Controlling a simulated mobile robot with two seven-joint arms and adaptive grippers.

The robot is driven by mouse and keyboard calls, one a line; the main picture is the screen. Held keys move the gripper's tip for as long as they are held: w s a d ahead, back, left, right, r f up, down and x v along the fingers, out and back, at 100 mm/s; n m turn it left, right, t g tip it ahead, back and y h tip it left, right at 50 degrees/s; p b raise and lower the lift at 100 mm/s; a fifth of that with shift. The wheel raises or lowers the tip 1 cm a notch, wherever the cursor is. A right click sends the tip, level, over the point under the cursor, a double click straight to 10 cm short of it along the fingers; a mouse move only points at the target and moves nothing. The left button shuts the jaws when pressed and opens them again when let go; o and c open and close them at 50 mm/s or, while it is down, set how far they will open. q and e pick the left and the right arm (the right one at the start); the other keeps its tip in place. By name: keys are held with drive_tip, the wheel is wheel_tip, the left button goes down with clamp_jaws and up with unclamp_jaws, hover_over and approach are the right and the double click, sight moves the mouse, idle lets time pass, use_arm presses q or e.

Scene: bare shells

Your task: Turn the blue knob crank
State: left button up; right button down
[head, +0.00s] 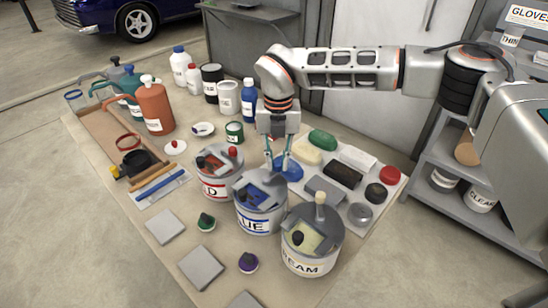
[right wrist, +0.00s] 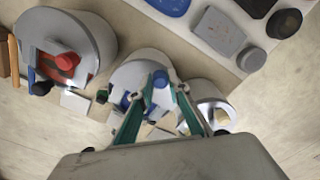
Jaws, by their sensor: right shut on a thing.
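The blue can (head: 259,215), with BLUE partly readable on its label, stands between the red can (head: 219,188) and the cream can (head: 312,252). Its grey lid has an opening with blue inside. My right gripper (head: 276,168) comes down from above over the back of this lid, fingers nearly together. In the right wrist view the green fingertips (right wrist: 160,85) close on the blue knob (right wrist: 160,78) above the lid. My left gripper is not in view.
The red knob (head: 232,151) and cream knob (head: 320,198) stand up close on either side. A tray of soaps and blocks (head: 343,175) lies behind right. Bottles and jars (head: 210,82) stand at the back.

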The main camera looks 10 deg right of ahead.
drive_tip(key=m, duration=0.1)
drive_tip(key=s+m, duration=0.1)
drive_tip(key=m, duration=0.1)
drive_tip(key=shift+d, duration=0.25)
drive_tip(key=m, duration=0.1)
drive_tip(key=s+m, duration=0.1)
drive_tip(key=m, duration=0.2)
drive_tip(key=shift+s+f+b, duration=0.1)
drive_tip(key=shift+s+b, duration=0.2)
drive_tip(key=shift+b, duration=0.1)
drive_tip(key=m, duration=0.1)
drive_tip(key=s+m, duration=0.1)
drive_tip(key=m, duration=0.2)
drive_tip(key=shift+s+a+m+b, duration=0.2)
drive_tip(key=shift+s+m+b, duration=0.1)
drive_tip(key=shift+m+b, duration=0.1)
drive_tip(key=shift+s+a+m+b, duration=0.1)
drive_tip(key=shift+s+a+m, duration=0.1)
drive_tip(key=shift+m, duration=0.55)
drive_tip(key=shift+s+a+m+b, duration=0.1)
drive_tip(key=shift+s+a+m, duration=0.1)
drive_tip(key=shift+m, duration=0.5)
drive_tip(key=shift+s+a+m+b, duration=0.1)
drive_tip(key=shift+s+m, duration=0.1)
drive_tip(key=shift+m, duration=0.55)
drive_tip(key=c, duration=1.9)
unclamp_jaws()
